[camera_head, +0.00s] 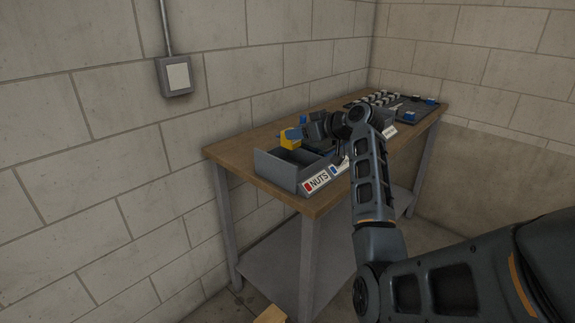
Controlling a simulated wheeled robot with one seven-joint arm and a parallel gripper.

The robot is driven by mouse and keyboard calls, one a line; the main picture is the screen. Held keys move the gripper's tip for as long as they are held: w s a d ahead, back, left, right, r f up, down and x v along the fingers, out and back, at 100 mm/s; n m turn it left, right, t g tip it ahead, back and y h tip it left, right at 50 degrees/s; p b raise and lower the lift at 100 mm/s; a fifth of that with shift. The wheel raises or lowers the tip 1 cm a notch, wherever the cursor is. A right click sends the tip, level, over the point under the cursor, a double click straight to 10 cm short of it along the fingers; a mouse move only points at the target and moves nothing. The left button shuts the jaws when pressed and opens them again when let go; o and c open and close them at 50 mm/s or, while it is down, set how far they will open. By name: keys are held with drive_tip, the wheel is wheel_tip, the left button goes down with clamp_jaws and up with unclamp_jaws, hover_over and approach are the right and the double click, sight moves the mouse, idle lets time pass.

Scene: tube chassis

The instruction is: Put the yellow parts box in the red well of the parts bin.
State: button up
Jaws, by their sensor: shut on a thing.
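The yellow parts box (289,141) is in my gripper (294,133) at the end of my arm. My gripper is shut on it, with a blue part of the gripper against its upper right side. The box is at the back of the grey parts bin (271,170), over its left well; I cannot tell how far above the bin it is. The bin stands at the table's near left corner. Its front has a red-marked label reading NUTS (317,181) at the left well and a blue-marked label (336,170) to the right. My arm hides much of the bin's right side.
The wooden table (236,147) has bare room left of and behind the bin. A small blue thing (303,119) stands behind the gripper. A dark board with several small pale and blue parts (411,117) lies at the far right. A block wall (230,70) runs behind.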

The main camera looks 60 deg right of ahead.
drive_tip(key=shift+f+p, duration=0.35)
drive_tip(key=shift+f, duration=4.05)
drive_tip(key=shift+f, duration=0.1)
drive_tip(key=o, duration=1.1)
drive_tip(key=shift+r, duration=0.2)
drive_tip(key=b+v, duration=0.1)
drive_tip(key=v, duration=1.1)
drive_tip(key=shift+f, duration=0.1)
